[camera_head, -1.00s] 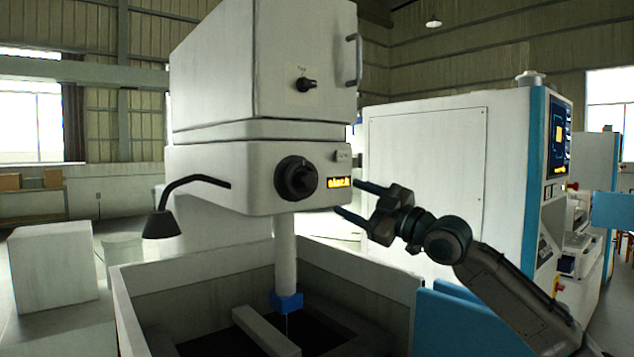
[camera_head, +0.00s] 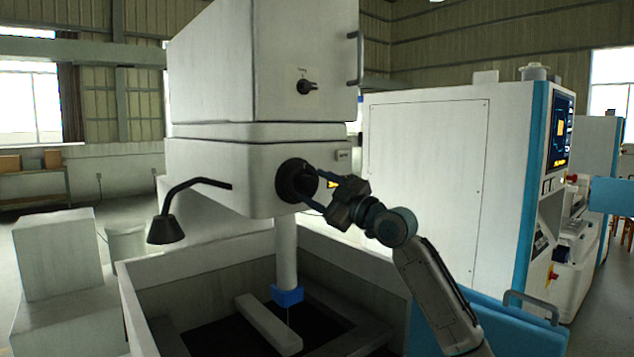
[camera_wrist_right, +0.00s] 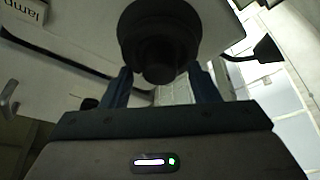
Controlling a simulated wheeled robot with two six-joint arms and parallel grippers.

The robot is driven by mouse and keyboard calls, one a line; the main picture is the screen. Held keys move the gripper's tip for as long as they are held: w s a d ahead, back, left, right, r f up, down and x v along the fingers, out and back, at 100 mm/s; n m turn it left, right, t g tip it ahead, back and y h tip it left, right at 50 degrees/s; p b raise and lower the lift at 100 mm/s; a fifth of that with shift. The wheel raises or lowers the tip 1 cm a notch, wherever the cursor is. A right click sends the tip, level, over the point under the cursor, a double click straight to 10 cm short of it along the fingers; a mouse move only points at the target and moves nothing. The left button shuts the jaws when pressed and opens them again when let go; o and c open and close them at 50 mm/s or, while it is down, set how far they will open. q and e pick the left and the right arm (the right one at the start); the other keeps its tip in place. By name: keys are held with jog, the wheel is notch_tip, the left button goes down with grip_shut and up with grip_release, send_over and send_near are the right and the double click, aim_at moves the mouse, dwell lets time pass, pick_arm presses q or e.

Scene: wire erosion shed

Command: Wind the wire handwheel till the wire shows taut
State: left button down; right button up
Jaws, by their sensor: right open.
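The black wire handwheel (camera_head: 293,181) sits on the front of the white machine head, and its round hub shows in the right wrist view (camera_wrist_right: 160,45). My right gripper (camera_head: 312,187) is open at the handwheel, with one finger above and one below its hub in the head view. In the right wrist view its blue fingers (camera_wrist_right: 162,80) stand on either side of the hub, apart from each other; I cannot tell whether they touch it. The amber display (camera_head: 331,184) is mostly hidden behind the gripper, so its text cannot be read. My left gripper is not in view.
A black lamp (camera_head: 166,229) on a bent arm sticks out left of the head. A small dark knob (camera_head: 306,87) sits above the handwheel. The open tank (camera_head: 140,310) lies below. A white cabinet (camera_head: 430,180) stands to the right.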

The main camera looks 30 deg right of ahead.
jog(key=shift+w, duration=0.2)
jog(key=c, duration=1)
jog(key=shift+o, duration=0.2)
jog(key=shift+m, duration=0.3)
jog(key=m, duration=0.1)
jog(key=m+t+h, duration=0.1)
jog(key=m, duration=0.1)
jog(key=m+h, duration=0.1)
jog(key=m, duration=0.1)
jog(key=shift+a+f+t, duration=0.1)
jog(key=shift+a+t, duration=0.15)
jog(key=shift+t, duration=0.05)
jog(key=shift+m+h+b, duration=0.6)
jog(key=shift+m+h, duration=0.7)
jog(key=shift+m, duration=1.2)
